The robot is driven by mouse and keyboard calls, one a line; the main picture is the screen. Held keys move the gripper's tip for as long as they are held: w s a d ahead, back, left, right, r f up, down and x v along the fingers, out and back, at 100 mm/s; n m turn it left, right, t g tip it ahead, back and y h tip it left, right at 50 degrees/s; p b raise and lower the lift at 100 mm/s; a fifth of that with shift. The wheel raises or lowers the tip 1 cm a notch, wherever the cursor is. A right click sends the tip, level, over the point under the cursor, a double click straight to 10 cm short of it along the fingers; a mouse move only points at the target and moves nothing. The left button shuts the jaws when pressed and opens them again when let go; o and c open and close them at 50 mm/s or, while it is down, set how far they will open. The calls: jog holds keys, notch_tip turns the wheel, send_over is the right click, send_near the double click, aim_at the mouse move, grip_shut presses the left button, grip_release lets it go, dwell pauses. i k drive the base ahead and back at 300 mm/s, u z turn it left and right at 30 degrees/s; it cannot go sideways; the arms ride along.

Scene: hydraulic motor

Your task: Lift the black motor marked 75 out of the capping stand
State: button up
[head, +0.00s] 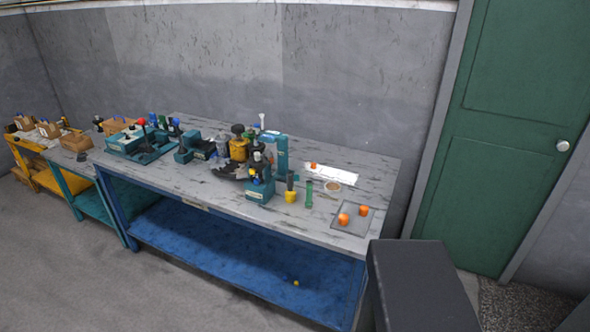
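A teal stand (259,192) sits near the front edge of the grey bench, right of its middle. A small dark motor-like part (259,168) with blue and yellow spots stands upright in it. It is too small to read any 75, so I cannot tell for sure that it is the marked motor. A taller teal upright (281,154) stands just behind it. My gripper is not in view.
The worn grey bench (375,172) has a blue lower shelf (215,245). Right of the stand are a yellow-based dark tool (291,190), a green tube (309,194) and a tray (339,224) with orange parts. Teal fixtures (140,145) crowd the left. Open floor (60,260) lies in front.

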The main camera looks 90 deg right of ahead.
aim_at(257, 161)
jog(key=z, duration=2.55)
jog(key=k, duration=1.15)
jog(key=u, duration=0.75)
jog(key=i, duration=1.15)
jog(key=u, duration=0.45)
jog(key=i, duration=1.4)
jog(key=z, duration=0.45)
jog(key=k, duration=0.8)
jog(key=z, duration=0.15)
